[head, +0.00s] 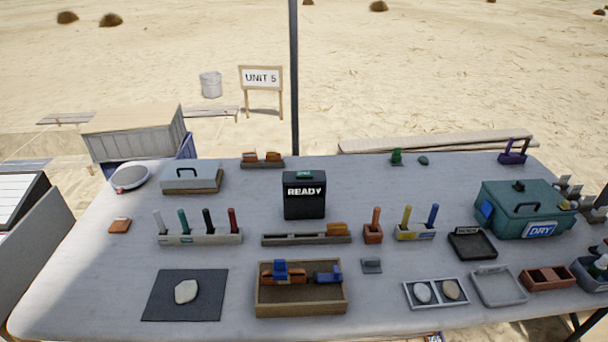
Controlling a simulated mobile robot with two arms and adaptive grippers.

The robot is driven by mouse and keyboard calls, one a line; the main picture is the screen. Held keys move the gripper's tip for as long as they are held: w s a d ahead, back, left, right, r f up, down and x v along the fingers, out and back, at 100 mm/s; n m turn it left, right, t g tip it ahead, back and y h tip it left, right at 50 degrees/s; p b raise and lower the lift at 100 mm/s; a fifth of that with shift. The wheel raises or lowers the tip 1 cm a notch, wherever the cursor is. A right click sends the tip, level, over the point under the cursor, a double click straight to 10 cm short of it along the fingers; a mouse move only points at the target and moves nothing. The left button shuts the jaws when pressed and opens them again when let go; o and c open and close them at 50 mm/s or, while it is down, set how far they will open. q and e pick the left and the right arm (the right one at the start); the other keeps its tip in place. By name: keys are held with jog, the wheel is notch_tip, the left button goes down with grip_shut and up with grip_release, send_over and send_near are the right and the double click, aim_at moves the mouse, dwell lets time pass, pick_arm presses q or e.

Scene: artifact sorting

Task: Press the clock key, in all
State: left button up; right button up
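A black box (304,202) with "READY" in white letters on its front stands upright at the back middle of the table. A small green label or key shows at its top edge (304,174). It looks like the clock, but no clock face or key marking can be read. Nothing touches the box. Neither of my grippers is in view.
In front of the box lie a long dark rail (280,240) with an orange block and a wooden tray (300,309) with blue and orange pieces. A rack of coloured sticks (200,239) stands left. A teal case (495,218) marked "DRY" stands right. Bare tabletop shows at front left (90,290).

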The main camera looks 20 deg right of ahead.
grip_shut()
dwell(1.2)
